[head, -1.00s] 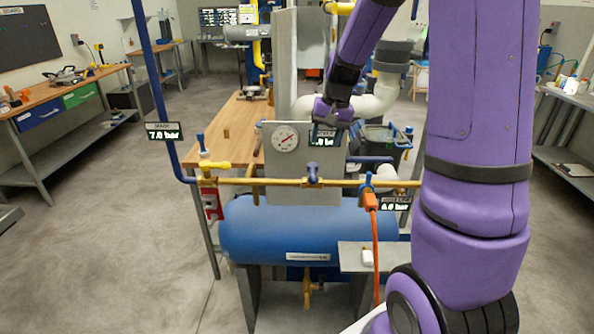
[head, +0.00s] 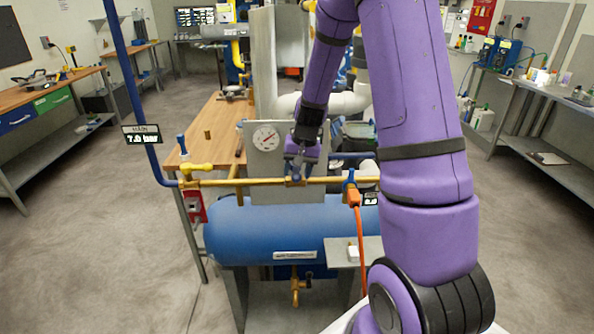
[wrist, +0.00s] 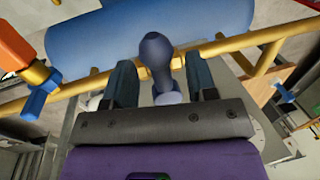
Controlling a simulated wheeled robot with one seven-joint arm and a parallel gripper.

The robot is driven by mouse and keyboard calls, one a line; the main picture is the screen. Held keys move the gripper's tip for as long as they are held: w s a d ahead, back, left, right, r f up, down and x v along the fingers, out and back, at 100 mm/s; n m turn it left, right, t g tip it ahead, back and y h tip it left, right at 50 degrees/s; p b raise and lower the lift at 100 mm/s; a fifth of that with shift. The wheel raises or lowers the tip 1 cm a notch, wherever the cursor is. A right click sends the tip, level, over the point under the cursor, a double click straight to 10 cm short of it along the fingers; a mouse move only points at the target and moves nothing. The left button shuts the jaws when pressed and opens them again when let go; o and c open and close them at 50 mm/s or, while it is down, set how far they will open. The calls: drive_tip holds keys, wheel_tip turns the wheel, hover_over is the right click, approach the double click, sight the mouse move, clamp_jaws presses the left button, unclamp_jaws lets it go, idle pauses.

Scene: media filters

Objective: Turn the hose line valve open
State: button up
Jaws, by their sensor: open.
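A yellow pipe (head: 262,182) runs across the bench rig above a blue tank (head: 235,226). A dark blue-grey valve handle (head: 296,180) stands mid-pipe; in the wrist view the handle (wrist: 156,54) shows its rounded end. My gripper (head: 299,164) is at this middle handle, fingers apart. In the wrist view my open gripper (wrist: 160,82) has one finger on each side of the handle, with gaps visible. An orange hose (head: 361,240) hangs from an orange connector (head: 354,197) near a blue fitting (head: 349,184) at the pipe's right.
A pressure gauge (head: 265,136) on a grey panel (head: 255,160) stands right behind the pipe. A blue vertical pipe (head: 128,75) with a 7.0 bar sign (head: 142,135) is at the left. A wooden bench (head: 215,128) lies behind.

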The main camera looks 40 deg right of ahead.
drive_tip(key=shift+f, duration=0.1)
clamp_jaws()
idle(0.4)
drive_tip(key=d+n+g, duration=0.1)
drive_tip(key=n, duration=0.4)
drive_tip(key=d+n, duration=0.2)
drive_tip(key=n, duration=0.2)
drive_tip(key=d+n+g, duration=0.1)
drive_tip(key=d+n, duration=0.1)
drive_tip(key=n, duration=0.3)
drive_tip(key=shift+w+d+n+g, duration=0.2)
drive_tip(key=shift+w+n+g, duration=0.1)
drive_tip(key=shift+w, duration=0.05)
drive_tip(key=shift+w+d+n+h, duration=0.15)
drive_tip(key=shift+w+d+n, duration=0.1)
drive_tip(key=shift+n, duration=0.6)
drive_tip(key=shift+w+d+n+h, duration=0.15)
drive_tip(key=shift+w+n, duration=0.1)
drive_tip(key=shift+n, duration=0.6)
